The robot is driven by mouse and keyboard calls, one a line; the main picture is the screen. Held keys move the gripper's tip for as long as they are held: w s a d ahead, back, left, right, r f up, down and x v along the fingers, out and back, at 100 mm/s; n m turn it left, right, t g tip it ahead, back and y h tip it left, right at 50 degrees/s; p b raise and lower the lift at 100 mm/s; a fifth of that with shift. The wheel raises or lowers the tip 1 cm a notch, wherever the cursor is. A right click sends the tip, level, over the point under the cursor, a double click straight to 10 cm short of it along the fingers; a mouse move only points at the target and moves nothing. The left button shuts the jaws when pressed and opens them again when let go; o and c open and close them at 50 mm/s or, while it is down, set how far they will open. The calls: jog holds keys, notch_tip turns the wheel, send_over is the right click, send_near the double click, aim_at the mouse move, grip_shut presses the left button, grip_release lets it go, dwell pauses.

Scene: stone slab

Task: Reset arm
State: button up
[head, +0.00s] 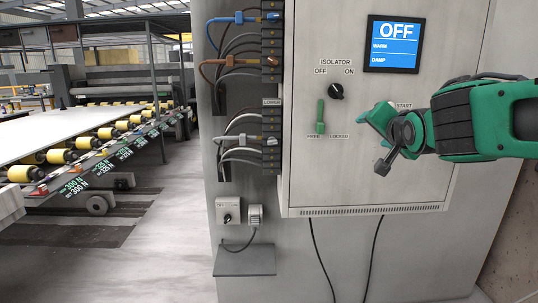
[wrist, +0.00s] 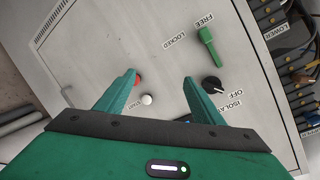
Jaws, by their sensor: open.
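My gripper (head: 380,139) is open and empty in front of the grey control cabinet (head: 300,180). In the wrist view, its two green fingers (wrist: 159,80) stand apart, with a white START button (wrist: 147,99) and part of a red button (wrist: 138,79) seen between them. The green lever (head: 321,116) stands upright above the FREE and LOCKED labels, left of my gripper. The black isolator knob (head: 336,91) is above it, between OFF and ON; its exact setting is too small to tell. My gripper hides the buttons in the head view.
The screen (head: 392,43) reads OFF, WARM, DAMP. Cables plug into a black terminal strip (head: 271,100) on the cabinet's left side. A small shelf (head: 245,262) juts out below. A roller conveyor (head: 95,150) stands at far left, with open floor (head: 150,265) before it.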

jog(key=s+d+f+n+g+h, duration=0.1)
jog(key=s+d+f+g, duration=0.4)
jog(key=s+f, duration=0.4)
jog(key=s+d+f+g, duration=0.3)
jog(key=s+d+f, duration=0.5)
jog(key=f, duration=0.1)
jog(key=s+a+f+n+g+y, duration=0.1)
jog(key=s+f+g, duration=0.2)
jog(key=s, duration=0.7)
jog(key=s+f+n+g+y, duration=0.1)
jog(key=s+f+g, duration=0.3)
jog(key=s, duration=0.6)
jog(key=shift+a+f+y, duration=0.4)
jog(key=shift+f+y, duration=0.1)
jog(key=shift+f, duration=0.2)
jog(key=shift+w+f, duration=0.25)
jog(key=shift+w, duration=0.35)
